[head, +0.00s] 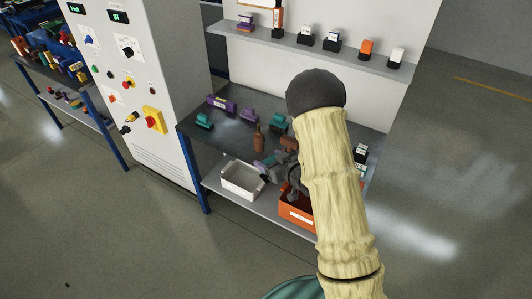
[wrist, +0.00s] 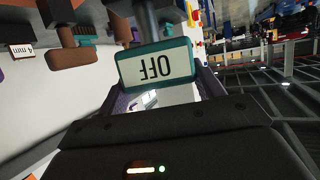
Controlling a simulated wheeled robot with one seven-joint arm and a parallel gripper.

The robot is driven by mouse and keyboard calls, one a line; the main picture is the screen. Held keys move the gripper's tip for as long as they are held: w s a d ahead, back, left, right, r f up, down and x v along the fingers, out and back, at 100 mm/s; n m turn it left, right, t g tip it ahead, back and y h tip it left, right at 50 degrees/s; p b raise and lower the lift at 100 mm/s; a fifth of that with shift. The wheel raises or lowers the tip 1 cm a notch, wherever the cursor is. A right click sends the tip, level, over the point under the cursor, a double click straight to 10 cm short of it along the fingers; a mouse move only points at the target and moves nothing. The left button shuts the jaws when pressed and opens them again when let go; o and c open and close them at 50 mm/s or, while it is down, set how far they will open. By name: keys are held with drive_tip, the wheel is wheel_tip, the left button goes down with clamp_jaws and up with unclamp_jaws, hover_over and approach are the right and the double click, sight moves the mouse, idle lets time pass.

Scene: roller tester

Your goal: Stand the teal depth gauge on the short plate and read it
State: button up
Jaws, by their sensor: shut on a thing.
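The teal depth gauge (wrist: 157,65) is in my gripper in the wrist view. Its teal-framed display faces the camera and shows OFF, upside down in the picture. A grey stem shows above the display; where it ends is out of view. My gripper (head: 268,168) shows over the front of the dark bench in the head view, partly behind my arm. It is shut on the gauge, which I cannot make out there. I cannot tell which piece is the short plate. A small 4 mm label (wrist: 22,51) stands near a brown piece (wrist: 78,55) in the wrist view.
Teal pieces (head: 204,121), purple pieces (head: 222,103) and an upright brown piece (head: 259,138) stand on the bench (head: 232,136). A white bin (head: 242,180) and an orange bin (head: 296,213) sit on the lower shelf. A control cabinet (head: 150,75) stands left.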

drive_tip(key=s+d+f+m+t+h+b, duration=0.1)
drive_tip(key=s+d+f+m+t+h, duration=0.1)
drive_tip(key=s+d+f+m+h, duration=0.4)
drive_tip(key=d+f+h, duration=0.1)
drive_tip(key=d+f, duration=0.3)
drive_tip(key=f, duration=0.1)
drive_tip(key=shift+s+b, duration=0.4)
